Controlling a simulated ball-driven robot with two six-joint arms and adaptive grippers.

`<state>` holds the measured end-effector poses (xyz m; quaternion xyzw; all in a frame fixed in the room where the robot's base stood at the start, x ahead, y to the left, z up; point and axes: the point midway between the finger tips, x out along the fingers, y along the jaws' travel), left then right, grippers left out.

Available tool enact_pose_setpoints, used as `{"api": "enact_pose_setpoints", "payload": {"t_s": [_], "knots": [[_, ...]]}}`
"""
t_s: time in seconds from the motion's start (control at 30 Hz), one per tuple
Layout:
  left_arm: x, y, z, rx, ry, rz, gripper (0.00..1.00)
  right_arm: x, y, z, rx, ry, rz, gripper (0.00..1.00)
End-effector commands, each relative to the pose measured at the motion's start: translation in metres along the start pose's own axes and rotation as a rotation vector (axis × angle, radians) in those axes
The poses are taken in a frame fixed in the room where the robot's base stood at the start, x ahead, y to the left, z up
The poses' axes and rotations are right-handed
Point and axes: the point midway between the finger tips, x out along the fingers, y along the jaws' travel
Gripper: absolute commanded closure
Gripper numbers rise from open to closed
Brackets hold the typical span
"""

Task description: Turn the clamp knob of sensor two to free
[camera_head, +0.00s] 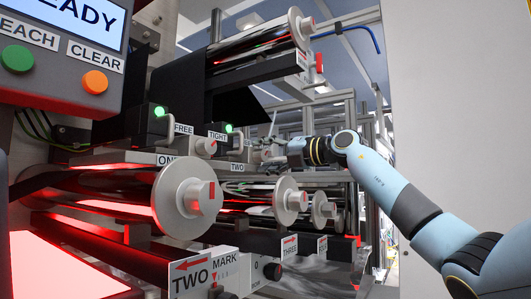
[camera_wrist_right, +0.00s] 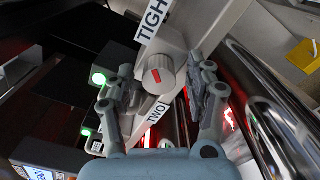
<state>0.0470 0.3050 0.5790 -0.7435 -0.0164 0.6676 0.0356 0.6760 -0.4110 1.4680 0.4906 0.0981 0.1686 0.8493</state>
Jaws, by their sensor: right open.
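The clamp knob of sensor two (camera_wrist_right: 160,76) is a light round knob with a red mark on its face. In the right wrist view it sits below a TIGHT label (camera_wrist_right: 152,20) and above a TWO label (camera_wrist_right: 155,113). No FREE label for it is readable there. My right gripper (camera_wrist_right: 162,90) is open, one finger on each side of the knob, with visible gaps; I cannot tell how deep the fingers reach. In the head view the right gripper (camera_head: 264,148) is at the TWO label (camera_head: 237,168) and largely hides this knob. My left gripper is not in view.
Sensor one's knob (camera_head: 205,146) sits nearer, between FREE (camera_head: 184,129) and TIGHT (camera_head: 217,136) labels. Large rollers (camera_head: 187,197) lie below. Green lamps (camera_head: 160,111) glow on the sensors. A panel with green and orange buttons (camera_head: 95,81) stands upper left. Shiny bars (camera_wrist_right: 265,90) run close beside the gripper.

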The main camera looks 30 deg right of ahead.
Motion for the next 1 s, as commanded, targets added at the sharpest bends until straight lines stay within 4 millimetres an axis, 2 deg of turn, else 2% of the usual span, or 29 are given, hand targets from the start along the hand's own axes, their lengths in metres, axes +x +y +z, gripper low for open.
{"api": "enact_pose_setpoints", "payload": {"t_s": [0.2, 0.6, 1.0], "knots": [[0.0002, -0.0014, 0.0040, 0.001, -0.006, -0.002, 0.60, 0.0001, -0.0003, -0.0001, 0.000, 0.000, 0.000, 0.47], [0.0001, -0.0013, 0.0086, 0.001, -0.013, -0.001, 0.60, -0.0001, -0.0004, 0.0000, 0.000, 0.000, 0.000, 0.99], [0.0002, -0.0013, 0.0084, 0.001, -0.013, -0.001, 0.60, -0.0002, -0.0007, -0.0001, -0.077, 0.000, -0.001, 1.00]]}}
